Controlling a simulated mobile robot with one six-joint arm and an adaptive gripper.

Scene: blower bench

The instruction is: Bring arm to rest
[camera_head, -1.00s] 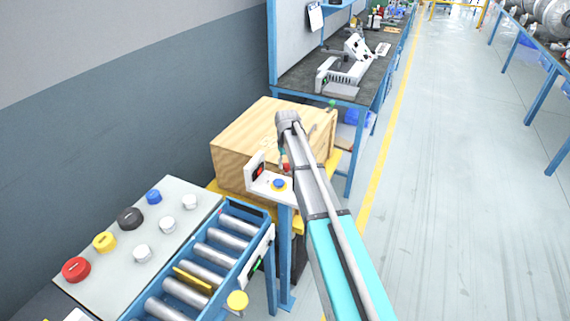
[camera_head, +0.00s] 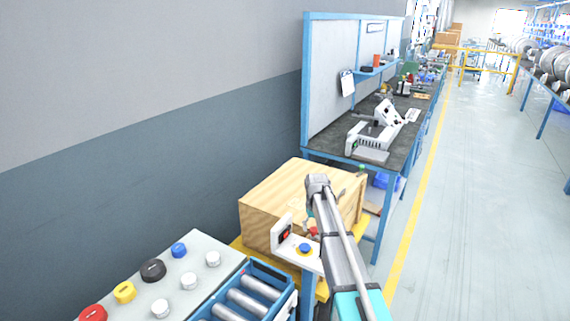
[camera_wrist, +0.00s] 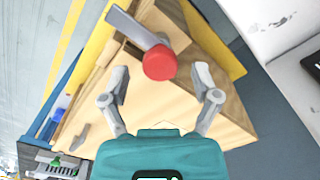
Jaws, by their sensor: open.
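My arm reaches out over a wooden box in the head view and bends downward at its far end. My gripper (camera_wrist: 160,72) is open in the wrist view, its two grey fingers spread apart. A red round cap (camera_wrist: 158,62) on a grey bar (camera_wrist: 136,27) shows between and beyond the fingertips. I cannot tell how far the fingers are from it. In the head view the gripper is small and mostly hidden by my arm.
The wooden box (camera_head: 272,203) stands on a yellow base beside a white button post (camera_head: 296,243). A roller conveyor (camera_head: 240,302) and a panel of coloured knobs (camera_head: 207,290) are at lower left. A workbench (camera_head: 350,138) stands behind. The floor at right is clear.

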